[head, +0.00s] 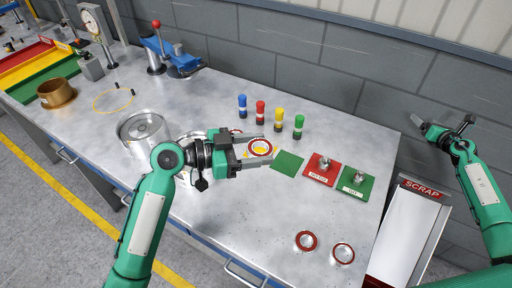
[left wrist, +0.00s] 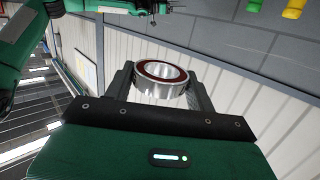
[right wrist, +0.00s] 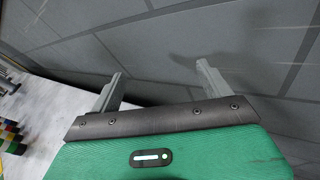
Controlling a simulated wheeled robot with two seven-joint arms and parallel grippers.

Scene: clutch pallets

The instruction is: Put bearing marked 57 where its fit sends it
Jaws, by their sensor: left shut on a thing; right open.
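My left gripper (head: 258,148) is shut on a bearing (head: 260,146), a silver ring with a dark red seal. It holds it above the bench, and the bearing also shows between the fingers in the left wrist view (left wrist: 161,82). No number is readable on it. Two similar bearings lie on the bench near the front edge, one (head: 306,241) left of the other (head: 343,254). My right gripper (head: 447,127) is open and empty by the wall, above the scrap chute (head: 408,228); its parted fingers (right wrist: 160,85) show in the right wrist view.
Several coloured cylinders (head: 260,112) stand behind. Silver round parts (head: 145,131) and red, yellow and green trays (head: 28,68) lie left.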

